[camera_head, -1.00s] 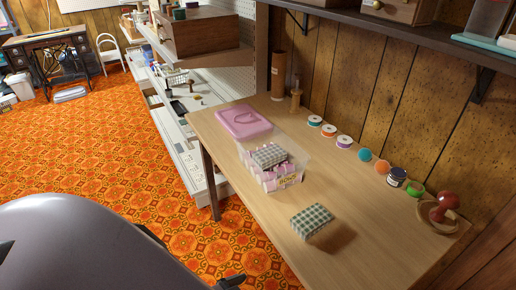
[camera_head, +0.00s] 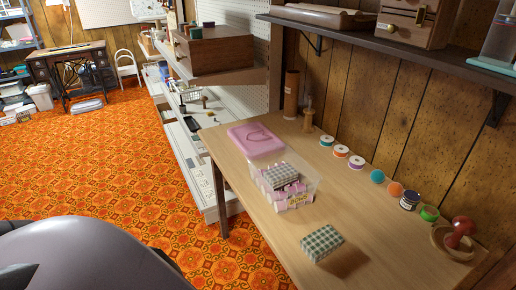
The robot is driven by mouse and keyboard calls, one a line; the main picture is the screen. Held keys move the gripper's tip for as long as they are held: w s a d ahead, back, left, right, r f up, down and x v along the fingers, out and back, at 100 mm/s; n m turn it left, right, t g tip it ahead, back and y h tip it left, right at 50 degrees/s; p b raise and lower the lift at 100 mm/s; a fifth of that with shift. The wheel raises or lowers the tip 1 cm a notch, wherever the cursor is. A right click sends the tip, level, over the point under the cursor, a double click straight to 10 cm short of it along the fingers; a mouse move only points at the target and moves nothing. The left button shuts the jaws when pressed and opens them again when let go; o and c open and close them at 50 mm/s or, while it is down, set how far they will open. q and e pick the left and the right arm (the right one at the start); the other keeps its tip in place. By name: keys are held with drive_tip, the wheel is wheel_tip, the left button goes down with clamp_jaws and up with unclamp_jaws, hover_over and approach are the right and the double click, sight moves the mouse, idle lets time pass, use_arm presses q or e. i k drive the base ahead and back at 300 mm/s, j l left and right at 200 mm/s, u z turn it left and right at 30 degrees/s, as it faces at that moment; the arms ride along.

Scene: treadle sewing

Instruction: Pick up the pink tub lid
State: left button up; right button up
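The pink tub lid (camera_head: 256,141) lies flat on the wooden table (camera_head: 371,226), toward its far left end. I cannot tell whether the lid touches the tub. Neither of my grippers shows clearly; only a dark grey part of my own body fills the lower left.
A second checked block (camera_head: 322,243) lies near the table's front. Thread spools (camera_head: 341,151), pompoms (camera_head: 377,176), a dark jar (camera_head: 410,200) and a mushroom-shaped object (camera_head: 460,232) line the wall side. A shelf (camera_head: 400,57) overhangs the table. Orange floor on the left is open.

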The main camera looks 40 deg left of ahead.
sight(247, 137)
drive_tip(key=j+u, duration=0.35)
drive_tip(key=j, duration=1.2)
drive_tip(key=i+j+u, duration=0.1)
drive_tip(key=j, duration=0.25)
drive_tip(key=i+j+u, duration=0.15)
drive_tip(key=j, duration=0.2)
drive_tip(key=i+j, duration=0.05)
